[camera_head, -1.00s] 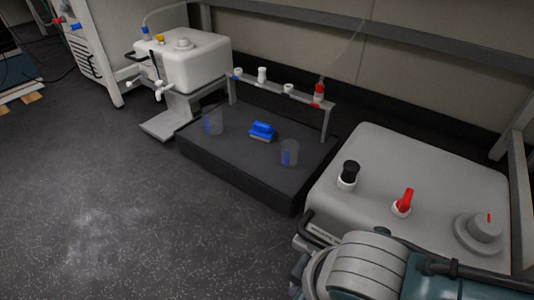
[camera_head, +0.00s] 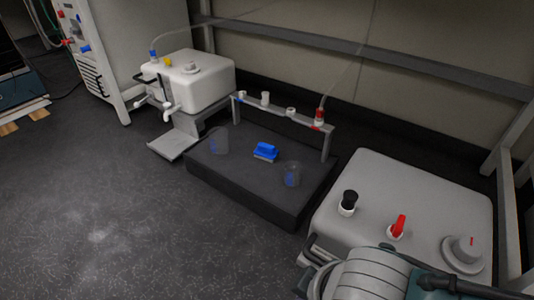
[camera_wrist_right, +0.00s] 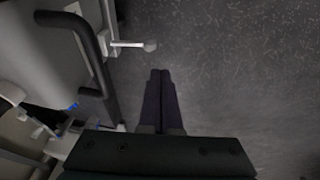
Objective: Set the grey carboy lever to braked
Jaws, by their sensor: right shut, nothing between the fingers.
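The grey carboy (camera_head: 335,210) stands at the right in the head view, with a black cap, a red lever-like tap and a round dial on top. In the right wrist view its pale side (camera_wrist_right: 35,45) is at the left, with a black bar handle (camera_wrist_right: 100,60). A short light-grey lever (camera_wrist_right: 130,44) with a round end sticks out beside the handle; I cannot tell its setting. My right gripper (camera_wrist_right: 161,75) is shut and empty, below and slightly right of the lever's end, apart from it in the picture. In the head view my right arm hides the carboy's front. My left gripper is not in view.
A white carboy (camera_head: 200,85) stands on a grey stand at the back left. A dark low platform (camera_head: 225,180) between the carboys holds two clear beakers, a blue brush-like item (camera_head: 265,151) and a rack rail (camera_head: 280,114). The floor (camera_head: 90,190) at left is clear.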

